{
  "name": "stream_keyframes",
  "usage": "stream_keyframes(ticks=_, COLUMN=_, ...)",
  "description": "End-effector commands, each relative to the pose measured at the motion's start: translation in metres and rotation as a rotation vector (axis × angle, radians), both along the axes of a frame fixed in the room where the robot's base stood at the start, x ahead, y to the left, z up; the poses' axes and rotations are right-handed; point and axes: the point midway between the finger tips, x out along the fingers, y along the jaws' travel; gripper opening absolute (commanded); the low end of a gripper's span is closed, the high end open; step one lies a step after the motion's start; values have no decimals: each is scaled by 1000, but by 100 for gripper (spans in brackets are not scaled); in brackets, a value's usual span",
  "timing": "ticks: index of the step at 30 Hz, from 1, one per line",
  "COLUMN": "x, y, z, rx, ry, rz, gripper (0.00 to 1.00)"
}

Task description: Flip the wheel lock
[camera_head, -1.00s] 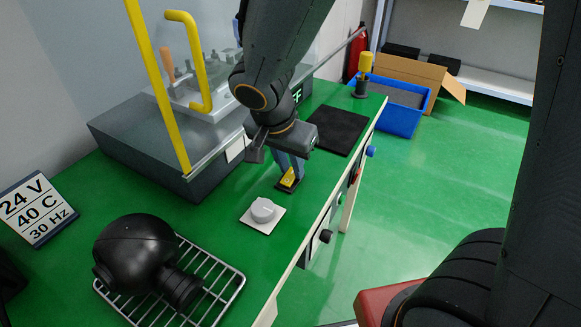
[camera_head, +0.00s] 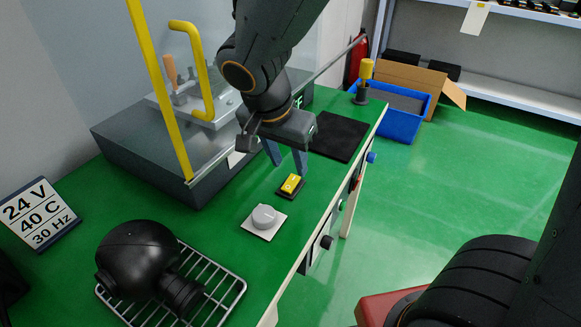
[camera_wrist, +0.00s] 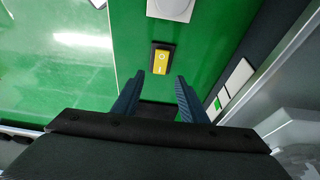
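A yellow rocker switch (camera_head: 291,185) in a black base sits on the green bench in front of the glass-guarded machine. It also shows in the wrist view (camera_wrist: 161,60), with a round mark and a line mark on its face. No readable label names a wheel lock; the switch is the likeliest match. My gripper (camera_head: 287,165) is open and empty, its two blue-grey fingers apart, pointing down just above and behind the switch. In the wrist view the fingertips (camera_wrist: 160,80) lie either side of the switch's line, short of it. I see no contact.
A grey round knob (camera_head: 264,217) on a white plate stands nearer than the switch. A black mat (camera_head: 338,136) lies behind. The machine's grey base (camera_head: 150,150) and yellow handle (camera_head: 200,75) are left. A black ball-shaped part (camera_head: 140,260) rests on a wire rack (camera_head: 225,290).

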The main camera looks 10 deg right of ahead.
Motion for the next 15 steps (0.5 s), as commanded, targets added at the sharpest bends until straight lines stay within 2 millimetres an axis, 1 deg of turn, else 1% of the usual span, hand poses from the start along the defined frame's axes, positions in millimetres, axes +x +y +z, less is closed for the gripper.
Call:
stream_keyframes(ticks=1, x=-2, y=2, z=8, rx=2, ry=-3, rz=0, gripper=39)
stream_keyframes(ticks=3, x=-4, y=4, z=16, rx=2, ry=-3, rz=1, gripper=39)
stream_keyframes(ticks=6, x=-6, y=6, z=24, rx=1, ry=-2, rz=1, gripper=39)
stream_keyframes(ticks=9, x=-7, y=6, z=27, rx=1, ry=-1, rz=0, gripper=39)
stream_keyframes(ticks=15, x=-8, y=6, z=27, rx=1, ry=1, rz=0, gripper=39)
